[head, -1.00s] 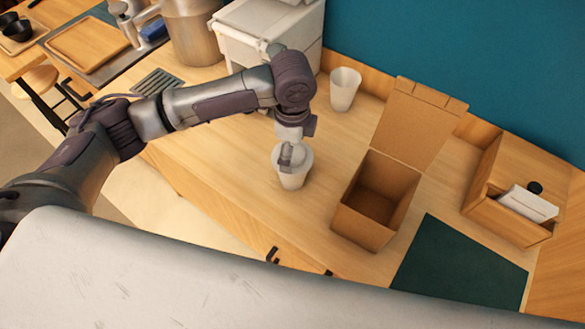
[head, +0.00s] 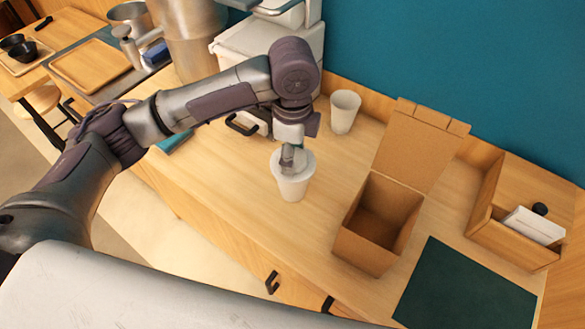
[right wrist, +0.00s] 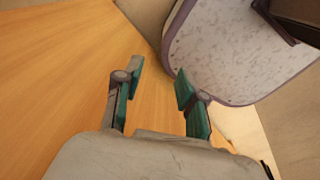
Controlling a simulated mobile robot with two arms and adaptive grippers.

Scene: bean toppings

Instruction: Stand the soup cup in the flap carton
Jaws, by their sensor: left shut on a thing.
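The soup cup (head: 292,188) is a white lidded cup in the middle of the counter in the head view. My left gripper (head: 289,163) comes down on it from above and is shut on its top. The cup looks upright; whether its base touches the counter I cannot tell. The flap carton (head: 364,246) is an open brown cardboard box to the right of the cup, with its flap (head: 417,145) raised at the back. Its inside looks empty. My right gripper (right wrist: 157,88) shows in the right wrist view, its fingers apart with nothing between them.
Another white cup (head: 344,111) stands behind, near the wall. A dark green mat (head: 465,288) lies right of the carton. A wooden box (head: 506,240) with white contents is at the far right. A white machine (head: 240,45) stands at the back left. Bare counter separates cup and carton.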

